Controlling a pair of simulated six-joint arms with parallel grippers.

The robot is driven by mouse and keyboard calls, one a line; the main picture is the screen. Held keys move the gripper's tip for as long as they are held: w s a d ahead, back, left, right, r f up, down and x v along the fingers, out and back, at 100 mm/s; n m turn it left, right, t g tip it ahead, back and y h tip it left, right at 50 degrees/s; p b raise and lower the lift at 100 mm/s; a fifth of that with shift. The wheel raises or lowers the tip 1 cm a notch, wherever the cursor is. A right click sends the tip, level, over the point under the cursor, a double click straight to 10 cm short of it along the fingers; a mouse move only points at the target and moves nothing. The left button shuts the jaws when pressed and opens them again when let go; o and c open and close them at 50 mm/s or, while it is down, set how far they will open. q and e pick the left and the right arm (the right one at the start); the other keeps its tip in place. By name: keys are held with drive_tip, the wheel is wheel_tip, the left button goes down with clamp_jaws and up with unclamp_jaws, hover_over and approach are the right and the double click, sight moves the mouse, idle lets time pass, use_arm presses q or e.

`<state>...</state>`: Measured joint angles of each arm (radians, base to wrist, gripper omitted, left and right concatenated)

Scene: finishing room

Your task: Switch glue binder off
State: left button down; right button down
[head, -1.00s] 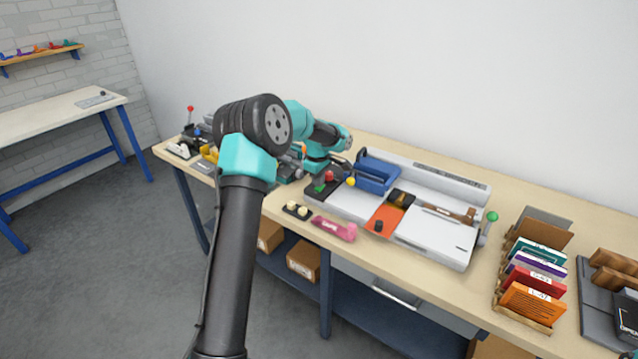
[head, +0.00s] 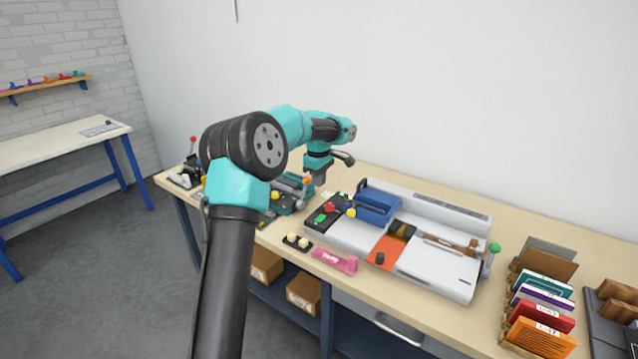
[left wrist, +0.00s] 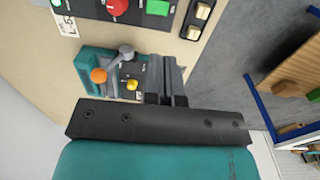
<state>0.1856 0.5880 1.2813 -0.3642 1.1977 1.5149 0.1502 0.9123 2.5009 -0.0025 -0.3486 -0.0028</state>
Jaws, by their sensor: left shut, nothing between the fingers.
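The glue binder (head: 436,262) is a long grey machine with a blue clamp on the bench. At its left end is a dark control panel with a red button (head: 329,207) and a bright green button (head: 320,218). In the left wrist view, the red button (left wrist: 118,6) and green button (left wrist: 157,7) show at the top edge. A black plate with two cream switches (head: 298,241) lies in front of the binder. My left gripper (head: 319,180) is shut and empty, above the bench left of the panel. Its fingers also show in the left wrist view (left wrist: 166,78). My right gripper is not in view.
A teal device (left wrist: 97,65) with orange and yellow knobs stands near my left fingers. A pink tool (head: 335,261) lies before the binder. A rack of coloured booklets (head: 540,310) stands at the right. The wall is close behind the bench.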

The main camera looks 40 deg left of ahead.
sight(322, 216)
use_arm(q)
drive_tip(key=shift+s+t, duration=0.1)
drive_tip(key=shift+t, duration=0.4)
drive_tip(key=f, duration=0.4)
drive_tip(key=w+f, duration=0.1)
drive_tip(key=f, duration=0.8)
drive_tip(key=shift+w+f, duration=0.4)
drive_tip(key=shift+a, duration=0.1)
